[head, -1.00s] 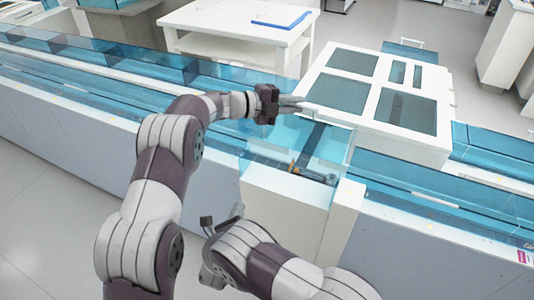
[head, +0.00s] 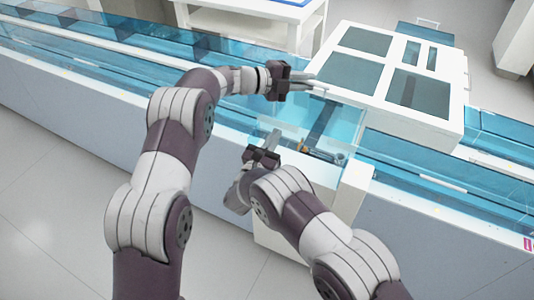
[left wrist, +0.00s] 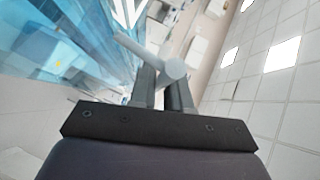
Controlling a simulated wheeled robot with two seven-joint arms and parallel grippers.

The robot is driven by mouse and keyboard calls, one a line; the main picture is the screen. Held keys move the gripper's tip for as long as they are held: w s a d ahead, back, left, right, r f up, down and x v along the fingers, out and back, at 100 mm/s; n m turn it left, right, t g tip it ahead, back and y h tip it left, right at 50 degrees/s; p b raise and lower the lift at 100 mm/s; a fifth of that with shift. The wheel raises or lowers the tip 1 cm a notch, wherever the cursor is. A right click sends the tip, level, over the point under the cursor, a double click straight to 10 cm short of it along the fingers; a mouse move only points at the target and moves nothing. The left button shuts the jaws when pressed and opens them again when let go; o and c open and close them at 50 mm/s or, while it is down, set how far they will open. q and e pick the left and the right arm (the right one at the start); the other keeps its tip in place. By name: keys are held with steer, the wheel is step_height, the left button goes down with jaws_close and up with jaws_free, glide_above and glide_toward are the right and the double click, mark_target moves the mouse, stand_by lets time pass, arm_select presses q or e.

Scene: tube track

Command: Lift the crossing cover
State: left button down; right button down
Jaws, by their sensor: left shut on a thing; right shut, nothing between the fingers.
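The crossing cover (head: 340,118) looks like a clear blue panel over the crossing of the track. I cannot tell whether it is raised or seated. My left gripper (head: 305,83) is at its far left edge, shut on a grey bar handle. The handle (left wrist: 172,70) lies between the fingers in the left wrist view; its join to the cover is hidden. My right gripper (head: 272,138) is shut and empty, above the near left side of the crossing. Small dark and yellow parts (head: 320,150) show in the crossing below the panel.
A white housing with dark windows (head: 392,72) stands behind and right of the crossing. Blue clear-walled track (head: 445,178) runs off to both sides. A white post (head: 352,192) stands at the near right. A white table (head: 245,22) is behind; floor is free in front.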

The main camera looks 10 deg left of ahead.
steer(key=shift+w+d+r, duration=0.2)
steer(key=shift+w+r, duration=0.35)
steer(key=shift+r, duration=0.25)
